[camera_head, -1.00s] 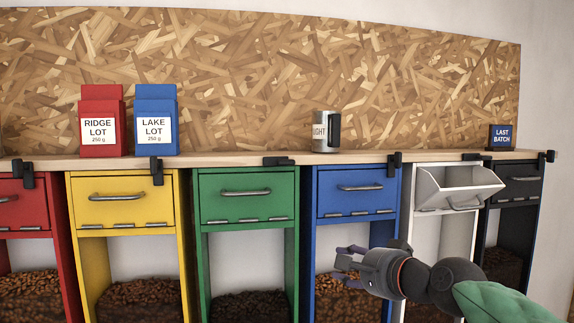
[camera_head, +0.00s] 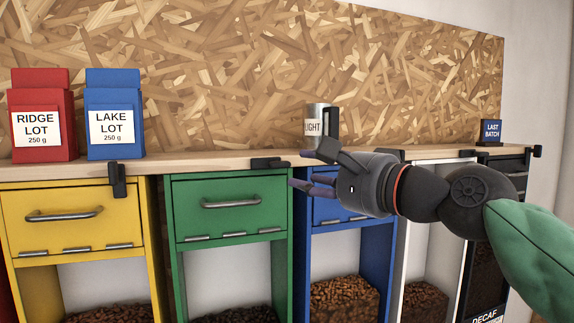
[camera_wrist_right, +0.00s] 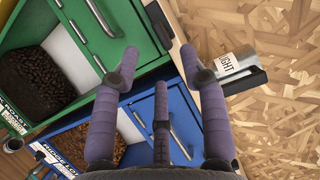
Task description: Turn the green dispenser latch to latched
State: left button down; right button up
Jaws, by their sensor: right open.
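The green dispenser (camera_head: 230,207) stands left of centre, its front shut. Its black latch (camera_head: 270,163) lies sideways along the counter edge, above the top right of the green front. In the right wrist view the latch (camera_wrist_right: 157,24) shows beyond my fingertips, by the green top edge. My right gripper (camera_head: 299,171), with purple-padded fingers, is open and empty. It comes in from the right, in front of the blue dispenser, with its tips just right of the latch and apparently apart from it. My left gripper is out of view.
A metal mug (camera_head: 314,121) stands on the counter (camera_head: 210,163) behind my right gripper. Red (camera_head: 42,95) and blue (camera_head: 115,100) bags stand at left. The yellow dispenser's latch (camera_head: 118,180) hangs down. The blue dispenser (camera_head: 327,238) is partly behind my gripper.

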aim_at(271, 164)
jog(key=p+x, duration=0.1)
jog(key=x, duration=0.5)
jog(key=shift+w, duration=0.25)
jog(key=shift+s, duration=0.15)
grip_shut()
